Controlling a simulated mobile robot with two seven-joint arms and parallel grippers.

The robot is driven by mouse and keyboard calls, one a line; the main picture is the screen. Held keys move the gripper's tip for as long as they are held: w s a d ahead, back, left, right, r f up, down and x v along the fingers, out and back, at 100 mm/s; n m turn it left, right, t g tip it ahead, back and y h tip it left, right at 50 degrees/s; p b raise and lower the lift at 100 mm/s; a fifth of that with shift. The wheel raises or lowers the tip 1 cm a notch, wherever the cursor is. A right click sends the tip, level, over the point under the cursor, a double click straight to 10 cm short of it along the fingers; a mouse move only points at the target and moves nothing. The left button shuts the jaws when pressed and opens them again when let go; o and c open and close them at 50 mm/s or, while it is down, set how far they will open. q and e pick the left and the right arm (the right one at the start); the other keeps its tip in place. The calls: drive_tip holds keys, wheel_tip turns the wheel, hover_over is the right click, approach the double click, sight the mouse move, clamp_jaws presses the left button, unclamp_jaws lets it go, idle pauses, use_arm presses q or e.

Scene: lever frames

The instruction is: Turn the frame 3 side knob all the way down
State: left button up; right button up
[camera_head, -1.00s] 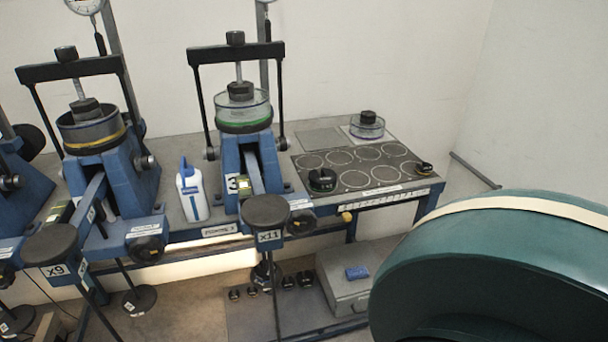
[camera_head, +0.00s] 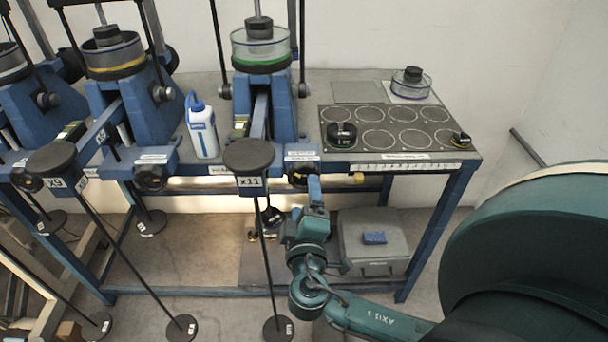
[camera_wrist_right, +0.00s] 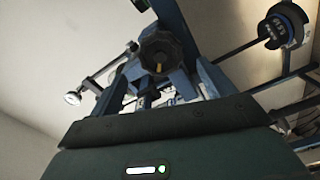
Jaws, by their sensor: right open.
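Frame 3 (camera_head: 262,90) is the blue stand with a green-ringed clear cup, at the middle of the head view. A black knob (camera_head: 302,175) sits at the right of its front edge, below a white label and partly hidden by my gripper. A black lobed knob with a yellow mark (camera_wrist_right: 163,50) shows in the wrist view, apparently the same one. My right gripper (camera_head: 314,184) is open and just in front of and below the knob. Contact cannot be told. In the wrist view its dark edge (camera_wrist_right: 175,120) lies below the knob. My left gripper is not in view.
The black-topped x11 lever weight post (camera_head: 248,155) stands just left of my gripper. A white bottle (camera_head: 201,130) stands left of frame 3. A table section with ringed circles (camera_head: 385,128) lies to the right. A grey box (camera_head: 372,245) with a blue sponge is on the lower shelf.

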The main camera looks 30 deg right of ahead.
sight(304, 179)
drive_tip(key=x, duration=0.8)
drive_tip(key=shift+a, duration=0.1)
drive_tip(key=shift+s, duration=0.1)
drive_tip(key=shift+c, duration=0.6)
drive_tip(key=c, duration=1.2)
drive_tip(key=shift+o, duration=0.2)
drive_tip(key=r+n+p, duration=0.1)
drive_tip(key=n+p, duration=0.1)
drive_tip(key=p, duration=0.1)
drive_tip(key=shift+n+p, duration=0.6)
drive_tip(key=shift+p, duration=0.15)
drive_tip(key=shift+f+n+p, duration=0.1)
drive_tip(key=shift+n+p, duration=0.35)
drive_tip(key=shift+n, duration=0.35)
drive_tip(key=o, duration=1)
drive_tip(key=shift+f, duration=0.3)
drive_tip(key=shift+o, duration=1.4)
drive_tip(key=shift+w+f, duration=0.1)
drive_tip(key=shift+w, duration=0.1)
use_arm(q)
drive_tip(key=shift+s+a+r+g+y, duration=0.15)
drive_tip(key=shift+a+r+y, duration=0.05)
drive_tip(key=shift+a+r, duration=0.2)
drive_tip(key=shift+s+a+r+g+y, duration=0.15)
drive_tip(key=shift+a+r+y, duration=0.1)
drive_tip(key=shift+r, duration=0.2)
use_arm(e)
drive_tip(key=shift+s, duration=0.15)
